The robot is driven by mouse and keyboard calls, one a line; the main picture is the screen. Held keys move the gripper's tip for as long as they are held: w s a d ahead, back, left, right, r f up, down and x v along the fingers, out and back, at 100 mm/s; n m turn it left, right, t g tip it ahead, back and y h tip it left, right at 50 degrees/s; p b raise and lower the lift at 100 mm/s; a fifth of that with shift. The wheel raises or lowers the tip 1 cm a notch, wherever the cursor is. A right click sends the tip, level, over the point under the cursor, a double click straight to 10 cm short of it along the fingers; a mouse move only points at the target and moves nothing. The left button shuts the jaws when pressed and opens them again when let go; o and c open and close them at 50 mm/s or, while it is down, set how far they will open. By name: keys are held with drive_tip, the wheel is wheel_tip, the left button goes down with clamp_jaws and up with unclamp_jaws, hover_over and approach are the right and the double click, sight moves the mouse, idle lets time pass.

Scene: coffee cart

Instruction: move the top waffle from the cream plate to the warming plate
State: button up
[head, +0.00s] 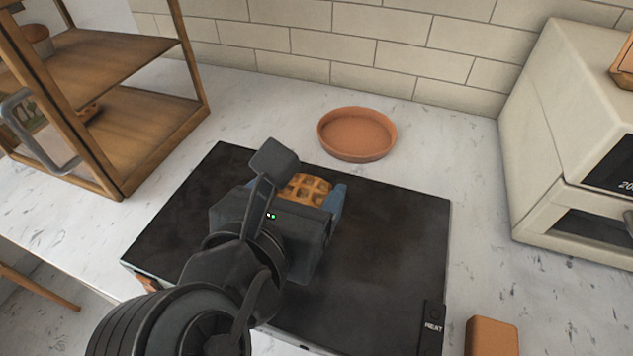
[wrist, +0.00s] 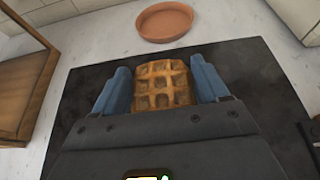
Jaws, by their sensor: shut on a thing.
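A golden-brown waffle (head: 305,189) is between the blue fingers of my gripper (wrist: 162,84), which is shut on it. The waffle (wrist: 162,85) shows clearly in the wrist view, with a finger at each side. My gripper and the waffle are over the black warming plate (head: 392,243); the wrist view also shows the warming plate (wrist: 245,62) around them. I cannot tell whether the waffle touches the plate's surface, as my gripper hides its underside. I see no cream plate in either view.
An empty terracotta dish (head: 357,136) stands behind the warming plate. A wooden cabinet (head: 130,128) with shelves is at the left. A cream machine (head: 560,130) stands at the right. A brown block (head: 492,337) is at the front right. The counter (head: 450,140) between them is clear.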

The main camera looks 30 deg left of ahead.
drive_tip(key=shift+s+a+f, duration=0.15)
drive_tip(key=shift+a+f, duration=0.15)
drive_tip(key=shift+a, duration=0.15)
drive_tip(key=shift+f, duration=1.95)
drive_tip(key=shift+f, duration=0.1)
drive_tip(key=o, duration=1)
drive_tip(key=shift+o, duration=0.2)
drive_tip(key=shift+s+r, duration=0.25)
drive_tip(key=shift+s, duration=0.05)
drive_tip(key=v, duration=1.1)
drive_tip(key=shift+s+d, duration=0.1)
drive_tip(key=shift+s, duration=0.1)
